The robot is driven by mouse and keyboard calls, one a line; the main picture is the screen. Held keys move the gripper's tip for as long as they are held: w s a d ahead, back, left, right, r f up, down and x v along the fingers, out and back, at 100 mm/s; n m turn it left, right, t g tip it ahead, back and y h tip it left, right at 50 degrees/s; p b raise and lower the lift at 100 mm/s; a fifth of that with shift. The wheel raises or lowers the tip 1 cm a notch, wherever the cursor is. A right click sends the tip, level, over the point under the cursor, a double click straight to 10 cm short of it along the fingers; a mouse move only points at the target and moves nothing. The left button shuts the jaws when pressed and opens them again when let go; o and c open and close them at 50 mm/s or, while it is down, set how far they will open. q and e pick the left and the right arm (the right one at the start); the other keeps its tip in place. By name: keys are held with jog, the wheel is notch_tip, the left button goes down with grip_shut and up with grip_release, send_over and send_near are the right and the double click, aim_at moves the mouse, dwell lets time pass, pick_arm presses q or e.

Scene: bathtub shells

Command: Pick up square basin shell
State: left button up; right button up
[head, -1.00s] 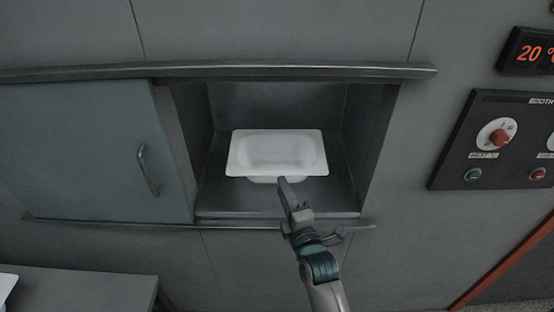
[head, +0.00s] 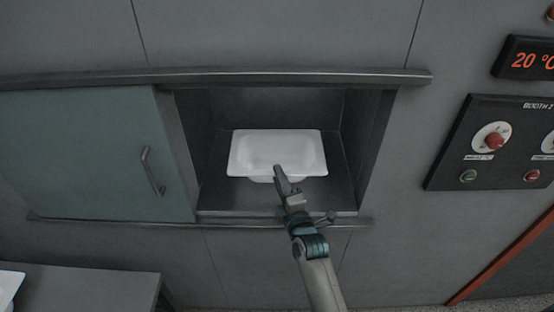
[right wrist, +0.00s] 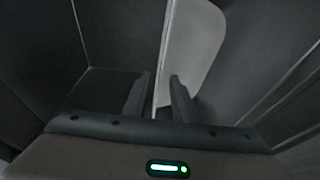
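The square basin shell (head: 255,150) is white with a wide flat rim. It sits inside the open wall compartment (head: 340,198). My right gripper (head: 279,172) reaches in from below, its tips at the shell's front rim in the head view. In the right wrist view, the gripper (right wrist: 160,92) is open, with a finger on either side of the pale rim edge. The shell (right wrist: 192,45) rises beyond the fingers there. Contact between fingers and rim cannot be made out. My left gripper is not in view.
A sliding door (head: 80,150) with a handle (head: 152,171) stands left of the opening. Metal rails (head: 230,76) run above and below it. A control panel (head: 500,145) and a temperature display (head: 530,58) are at right. A table (head: 90,288) at lower left bears a white object (head: 8,288).

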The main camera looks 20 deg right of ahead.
jog(key=shift+c, duration=0.6)
grip_shut()
dwell(0.9)
jog(key=shift+r, duration=0.1)
